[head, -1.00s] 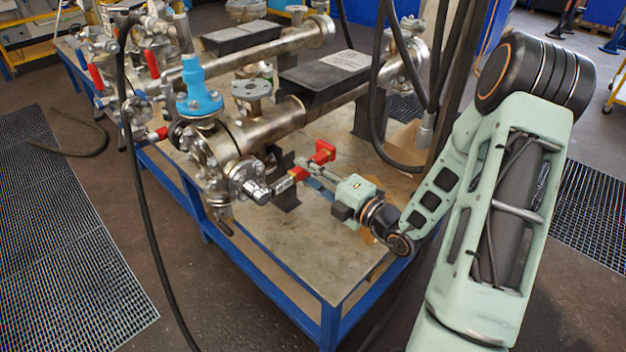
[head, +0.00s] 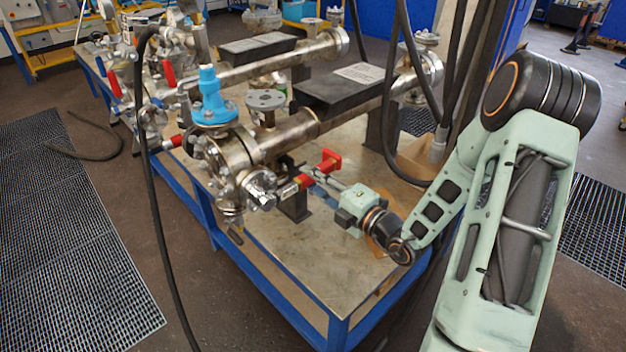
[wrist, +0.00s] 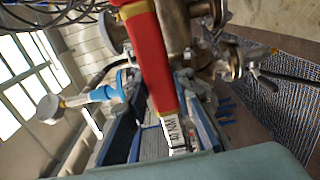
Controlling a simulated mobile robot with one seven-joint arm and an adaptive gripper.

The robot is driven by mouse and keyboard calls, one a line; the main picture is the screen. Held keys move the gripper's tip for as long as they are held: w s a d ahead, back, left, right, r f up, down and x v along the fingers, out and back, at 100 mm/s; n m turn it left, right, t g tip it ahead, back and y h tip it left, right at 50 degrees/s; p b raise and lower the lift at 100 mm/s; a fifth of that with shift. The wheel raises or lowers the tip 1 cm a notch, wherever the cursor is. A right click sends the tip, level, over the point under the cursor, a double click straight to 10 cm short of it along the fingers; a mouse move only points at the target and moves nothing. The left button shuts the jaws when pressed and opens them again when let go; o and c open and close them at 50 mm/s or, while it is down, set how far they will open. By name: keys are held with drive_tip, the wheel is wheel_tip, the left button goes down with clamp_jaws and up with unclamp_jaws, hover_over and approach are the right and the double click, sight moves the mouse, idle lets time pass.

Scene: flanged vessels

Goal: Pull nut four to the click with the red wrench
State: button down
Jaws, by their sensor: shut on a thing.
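The red wrench (head: 325,161) sits at the near end of the front vessel in the head view. Its silver head end meets the small end flange (head: 258,186); I cannot tell which nut it is on, and no nut number is readable. My gripper (head: 318,174) is shut on the wrench's bar, right of the flange and above the bench. In the wrist view the red wrench (wrist: 150,55) runs down the middle, with a white label reading 40 NM near the lower edge.
The blue-framed bench (head: 300,258) has a clear top in front of the wrench. A blue valve (head: 212,98) stands on the front vessel (head: 285,135). A black hose (head: 150,170) hangs at the left, with more cables behind my arm. A floor grating (head: 75,230) lies at left.

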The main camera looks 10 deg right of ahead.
drive_tip(key=shift+x, duration=1.05)
drive_tip(key=shift+r, duration=0.1)
drive_tip(key=shift+f+m+p, duration=0.8)
drive_tip(key=shift+p, duration=0.15)
drive_tip(key=s+d+f+m+p, duration=0.1)
drive_tip(key=s+f+m+p, duration=0.2)
drive_tip(key=s+f+m, duration=0.2)
drive_tip(key=shift+s+p, duration=0.15)
drive_tip(key=shift+p, duration=0.25)
drive_tip(key=shift+d+f, duration=0.1)
drive_tip(key=shift+f, duration=0.05)
